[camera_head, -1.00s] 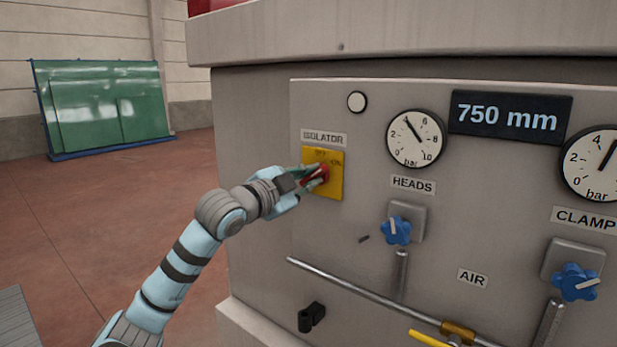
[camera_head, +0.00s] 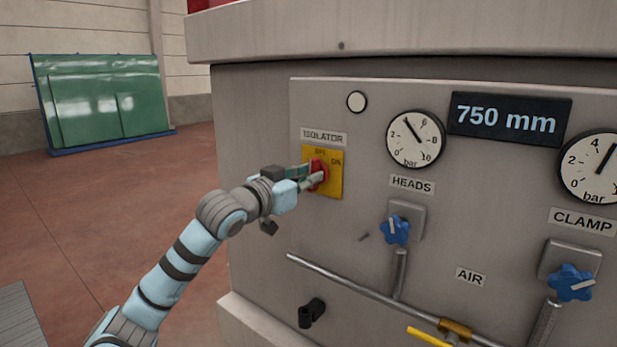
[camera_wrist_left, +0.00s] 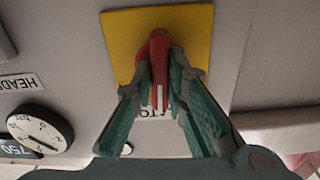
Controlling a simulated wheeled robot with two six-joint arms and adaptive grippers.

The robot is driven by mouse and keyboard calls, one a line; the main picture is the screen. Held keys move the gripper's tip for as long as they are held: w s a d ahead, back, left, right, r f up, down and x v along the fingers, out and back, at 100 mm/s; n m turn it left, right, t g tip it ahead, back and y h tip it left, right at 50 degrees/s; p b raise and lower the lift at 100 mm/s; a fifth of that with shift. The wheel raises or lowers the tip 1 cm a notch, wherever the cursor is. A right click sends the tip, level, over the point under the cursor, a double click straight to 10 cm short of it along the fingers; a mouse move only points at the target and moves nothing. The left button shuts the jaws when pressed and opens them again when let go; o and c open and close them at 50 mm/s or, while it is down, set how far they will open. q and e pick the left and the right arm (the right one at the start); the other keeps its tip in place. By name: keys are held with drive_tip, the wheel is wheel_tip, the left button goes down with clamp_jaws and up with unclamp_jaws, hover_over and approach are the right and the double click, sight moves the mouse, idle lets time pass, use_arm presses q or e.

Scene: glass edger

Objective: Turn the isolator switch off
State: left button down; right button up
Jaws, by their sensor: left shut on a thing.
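The isolator switch is a red handle (camera_head: 317,166) on a yellow plate (camera_head: 335,185), below the ISOLATOR label (camera_head: 324,137). OFF is printed at the plate's top and ON at its upper right. The handle stands about upright, toward OFF. My left gripper (camera_head: 313,178) is shut on the handle. In the left wrist view the green-padded fingers (camera_wrist_left: 161,84) sit either side of the red handle (camera_wrist_left: 160,55), whose white mark points toward the partly hidden label. My right gripper is not in view.
Right of the switch are a HEADS gauge (camera_head: 415,139), a blue knob (camera_head: 396,230), a 750 mm display (camera_head: 510,117) and a CLAMP knob (camera_head: 571,283). A metal pipe (camera_head: 350,292) runs below. Open floor (camera_head: 110,220) lies left of the machine.

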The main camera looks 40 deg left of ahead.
use_arm(q)
drive_tip(key=shift+n, duration=0.5)
drive_tip(key=c, duration=1.6)
unclamp_jaws()
wheel_tip(320, 180, up, 10)
drive_tip(key=shift+a, duration=0.1)
